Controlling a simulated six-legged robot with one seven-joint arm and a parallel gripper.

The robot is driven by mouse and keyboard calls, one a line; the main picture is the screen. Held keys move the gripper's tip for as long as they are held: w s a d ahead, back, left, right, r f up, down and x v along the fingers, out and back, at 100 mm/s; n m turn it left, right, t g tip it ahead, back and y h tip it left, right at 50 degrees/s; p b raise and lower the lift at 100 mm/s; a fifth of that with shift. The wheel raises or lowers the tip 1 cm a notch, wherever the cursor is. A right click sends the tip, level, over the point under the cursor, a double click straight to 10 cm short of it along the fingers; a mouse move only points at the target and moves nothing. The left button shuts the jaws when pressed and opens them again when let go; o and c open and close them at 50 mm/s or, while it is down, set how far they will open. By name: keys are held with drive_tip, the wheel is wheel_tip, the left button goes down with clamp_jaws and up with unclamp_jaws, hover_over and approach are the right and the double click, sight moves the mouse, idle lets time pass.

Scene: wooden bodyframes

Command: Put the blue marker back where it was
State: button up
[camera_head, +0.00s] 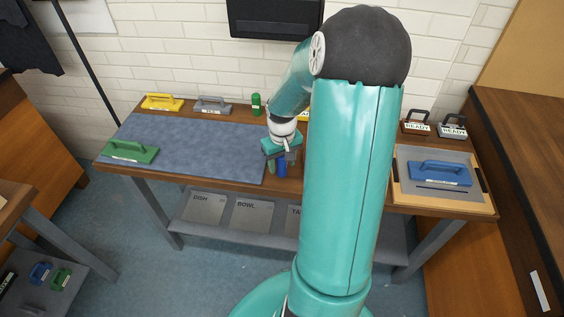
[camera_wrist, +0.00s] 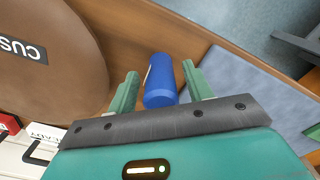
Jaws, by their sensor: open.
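The blue marker (camera_head: 281,168) is a short blue cylinder that looks upright near the front edge of the wooden table, just right of the grey-blue mat. It also shows in the wrist view (camera_wrist: 160,82), between the two green fingers. My gripper (camera_head: 281,160) points down over it; in the wrist view my gripper (camera_wrist: 160,72) is open with a finger on either side of the marker. A gap shows between the marker and each finger. The marker's base contact is not clear.
The grey-blue mat (camera_head: 195,148) bears a green-handled tool (camera_head: 130,152). A green cylinder (camera_head: 256,104) stands at the back. A brown round board (camera_wrist: 50,65) lies close beside the marker. A blue-handled tool (camera_head: 440,172) sits in a tray at right.

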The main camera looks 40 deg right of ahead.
wheel_tip(320, 180, up, 12)
drive_tip(key=s+a+r+n+t, duration=0.1)
drive_tip(key=s+a+r+t, duration=0.1)
drive_tip(key=a, duration=0.7)
drive_tip(key=s+a+r+n+t, duration=0.1)
drive_tip(key=s+a+r, duration=0.4)
drive_tip(key=a, duration=0.4)
drive_tip(key=s+a+r+n+t, duration=0.1)
drive_tip(key=s+a+r+t, duration=0.1)
drive_tip(key=a+r, duration=0.3)
drive_tip(key=s+a, duration=0.1)
drive_tip(key=a, duration=0.3)
drive_tip(key=shift+s+r+t, duration=0.25)
drive_tip(key=shift+r+t, duration=0.05)
drive_tip(key=c, duration=0.3)
drive_tip(key=shift+d, duration=0.1)
drive_tip(key=shift+d, duration=0.1)
